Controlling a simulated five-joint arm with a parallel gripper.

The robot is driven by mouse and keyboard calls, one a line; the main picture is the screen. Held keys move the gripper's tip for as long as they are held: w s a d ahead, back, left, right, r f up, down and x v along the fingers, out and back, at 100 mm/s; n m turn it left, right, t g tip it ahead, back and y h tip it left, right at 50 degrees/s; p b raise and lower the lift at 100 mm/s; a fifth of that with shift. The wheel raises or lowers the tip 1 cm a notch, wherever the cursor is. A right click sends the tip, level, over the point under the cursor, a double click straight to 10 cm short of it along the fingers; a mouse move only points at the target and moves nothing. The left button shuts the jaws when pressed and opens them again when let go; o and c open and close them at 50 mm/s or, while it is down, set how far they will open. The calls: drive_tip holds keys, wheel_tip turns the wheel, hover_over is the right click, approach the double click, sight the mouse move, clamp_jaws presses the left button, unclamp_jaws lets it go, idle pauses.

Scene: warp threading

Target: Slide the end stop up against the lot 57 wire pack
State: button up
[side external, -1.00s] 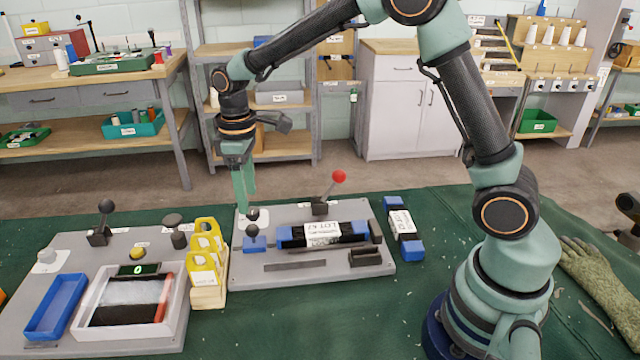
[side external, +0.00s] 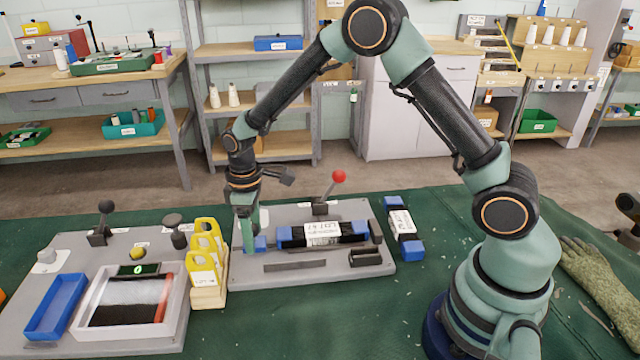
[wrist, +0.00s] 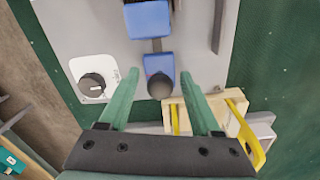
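The end stop is a small blue block (side external: 261,244) with a black ball knob, at the left end of the grey fixture plate. It also shows in the wrist view (wrist: 158,66). The wire pack (side external: 323,234) is a dark bar with blue ends and a white lot label, its number not clearly legible. Its near blue end shows in the wrist view (wrist: 148,18). A short gap with bare rail lies between stop and pack. My gripper (side external: 249,248) is low at the stop. In the wrist view its fingers (wrist: 158,77) are apart, one on each side of the knob.
A red-knobbed lever (side external: 338,177) stands behind the pack. Yellow tags on a wooden stand (side external: 208,290) sit close left of the plate. Another blue-ended pack (side external: 403,224) lies right of the plate. A grey dial (wrist: 92,85) is beside my fingers.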

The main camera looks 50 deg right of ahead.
sight(269, 246)
clamp_jaws()
drive_tip(key=shift+s+d, duration=1.05)
drive_tip(key=shift+s, duration=0.05)
drive_tip(key=shift+o, duration=0.3)
unclamp_jaws()
drive_tip(key=shift+r, duration=0.1)
wheel_tip(269, 246, up, 12)
